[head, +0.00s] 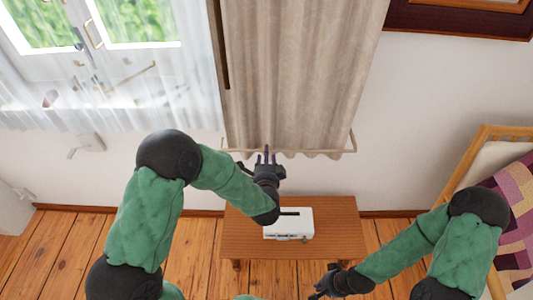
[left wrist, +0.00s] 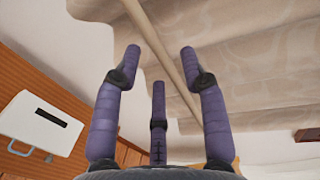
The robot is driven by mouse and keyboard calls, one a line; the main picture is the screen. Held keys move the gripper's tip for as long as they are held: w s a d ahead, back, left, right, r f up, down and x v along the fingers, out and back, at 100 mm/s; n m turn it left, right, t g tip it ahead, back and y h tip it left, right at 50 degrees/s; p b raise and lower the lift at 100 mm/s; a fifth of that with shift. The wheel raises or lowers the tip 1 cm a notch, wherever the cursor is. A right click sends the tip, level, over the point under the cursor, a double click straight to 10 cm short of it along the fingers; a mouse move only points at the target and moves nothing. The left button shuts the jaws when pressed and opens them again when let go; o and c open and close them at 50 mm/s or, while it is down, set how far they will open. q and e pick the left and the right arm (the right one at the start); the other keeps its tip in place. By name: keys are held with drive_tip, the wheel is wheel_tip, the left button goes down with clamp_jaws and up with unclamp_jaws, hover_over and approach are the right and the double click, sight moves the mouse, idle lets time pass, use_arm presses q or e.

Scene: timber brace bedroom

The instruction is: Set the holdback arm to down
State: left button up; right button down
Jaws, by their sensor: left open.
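The holdback arm appears to be the thin beige bar (head: 320,152) running across the lower part of the beige curtain (head: 295,70), with a bend at its right end. In the left wrist view the bar (left wrist: 168,42) runs diagonally between the fingertips, with the curtain beyond it. My left gripper (head: 267,152) is at the bar's middle, its purple fingers spread and pointing toward the curtain. In the left wrist view the left gripper (left wrist: 160,65) is open around the bar's line; contact cannot be told. My right gripper (head: 322,290) is low, near the bottom edge, away from the curtain.
A wooden table (head: 340,220) stands below the curtain with a white box (head: 288,223) on it. A window with a sheer white curtain (head: 150,80) is at left. A bed with a patchwork cover (head: 515,210) is at right. Bare wall lies between.

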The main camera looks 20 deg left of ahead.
use_arm(q)
drive_tip(key=shift+b+x, duration=0.3)
drive_tip(key=shift+x, duration=1.4)
clamp_jaws()
